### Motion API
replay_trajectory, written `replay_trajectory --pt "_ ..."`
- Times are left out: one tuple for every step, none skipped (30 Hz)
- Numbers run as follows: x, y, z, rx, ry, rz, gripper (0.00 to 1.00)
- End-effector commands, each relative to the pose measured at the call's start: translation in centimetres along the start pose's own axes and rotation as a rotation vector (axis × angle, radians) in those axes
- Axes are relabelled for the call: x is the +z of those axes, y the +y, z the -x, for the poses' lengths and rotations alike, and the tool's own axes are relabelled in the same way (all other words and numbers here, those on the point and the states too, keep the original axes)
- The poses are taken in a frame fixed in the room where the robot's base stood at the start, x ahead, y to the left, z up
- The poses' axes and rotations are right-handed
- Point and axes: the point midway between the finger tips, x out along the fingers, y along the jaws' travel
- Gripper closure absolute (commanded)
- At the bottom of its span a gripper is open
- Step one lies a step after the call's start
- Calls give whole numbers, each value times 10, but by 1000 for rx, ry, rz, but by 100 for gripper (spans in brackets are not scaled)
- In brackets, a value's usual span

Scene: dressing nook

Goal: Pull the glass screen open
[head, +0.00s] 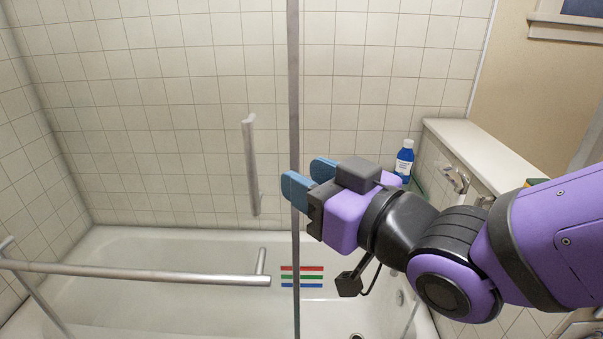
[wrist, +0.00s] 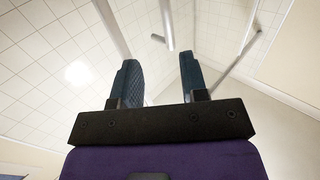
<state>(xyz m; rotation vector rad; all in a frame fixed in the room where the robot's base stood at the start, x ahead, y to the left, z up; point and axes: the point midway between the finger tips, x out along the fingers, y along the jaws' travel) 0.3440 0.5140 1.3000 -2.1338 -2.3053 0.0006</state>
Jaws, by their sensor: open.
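The glass screen is clear, and its upright metal edge strip (head: 294,120) runs from top to bottom in the head view. An upright metal handle (head: 251,165) stands left of that strip. My gripper (head: 306,177) has blue fingers, spread apart with nothing between them. In the head view it is right of the handle, with its nearer finger overlapping the strip. In the wrist view my gripper (wrist: 159,76) also shows open and empty, with metal bars beyond the fingertips. One short bar there ends ahead of the gap; I cannot tell surely which it is.
A horizontal metal bar (head: 140,274) crosses the lower left. A white bathtub (head: 190,245) lies below, with red, green and blue stripes (head: 302,276) near the strip. A blue bottle (head: 404,163) and a tap (head: 457,180) are at the right, by a pale ledge (head: 480,150).

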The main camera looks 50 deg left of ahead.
Motion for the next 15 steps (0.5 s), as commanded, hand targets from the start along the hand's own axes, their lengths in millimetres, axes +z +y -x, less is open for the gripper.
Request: replay_trajectory --pt "0 0 3 1 0 2 60" --pt "0 0 5 1 0 2 60" --pt "0 0 8 1 0 3 60" --pt "0 0 10 1 0 2 60" --pt "0 0 11 1 0 2 60" --pt "0 0 14 1 0 2 60" --pt "0 0 15 1 1 2 60" --pt "0 0 16 0 1 1 60" --pt "0 0 18 0 1 1 60" --pt "0 0 19 0 1 1 60" --pt "0 0 20 0 1 1 60" --pt "0 0 21 0 0 1 60" --pt "0 0 21 0 0 1 60" --pt "0 0 21 0 0 0 60" --pt "0 0 21 0 0 0 60"
